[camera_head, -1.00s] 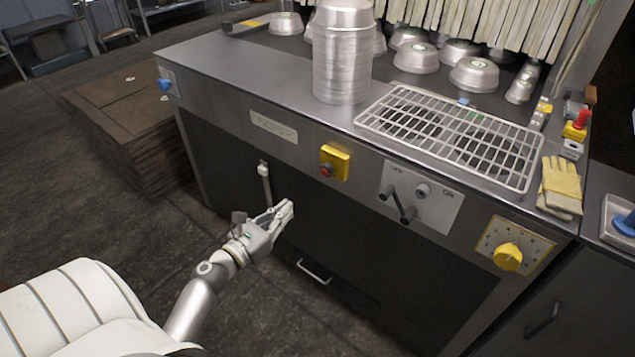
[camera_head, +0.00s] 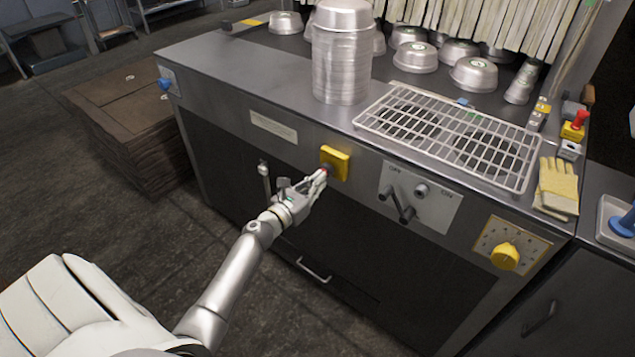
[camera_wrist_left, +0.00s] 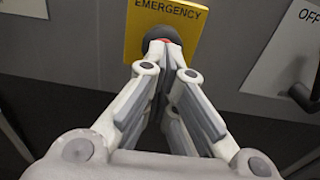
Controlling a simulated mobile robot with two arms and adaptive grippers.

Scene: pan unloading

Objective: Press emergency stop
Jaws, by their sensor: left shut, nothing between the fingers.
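The emergency stop is a yellow box (camera_head: 338,160) on the front panel of the metal machine, with a red button that is mostly covered by my fingers in the head view. The left wrist view shows its yellow plate (camera_wrist_left: 185,14) marked EMERGENCY, and a thin strip of the red button (camera_wrist_left: 163,40) above my fingertips. My left gripper (camera_head: 322,174) is shut and empty, with its fingertips at the button. In the left wrist view the fingertips (camera_wrist_left: 160,46) overlap the button's dark round surround. I cannot tell how far the button is pressed in. My right gripper is not in view.
To the right are an OFF/ON lever panel (camera_head: 420,198) and a yellow knob (camera_head: 505,256). A wire rack (camera_head: 450,135), stacked pans (camera_head: 340,65) and yellow gloves (camera_head: 557,187) are on top. A drawer handle (camera_head: 314,271) is below.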

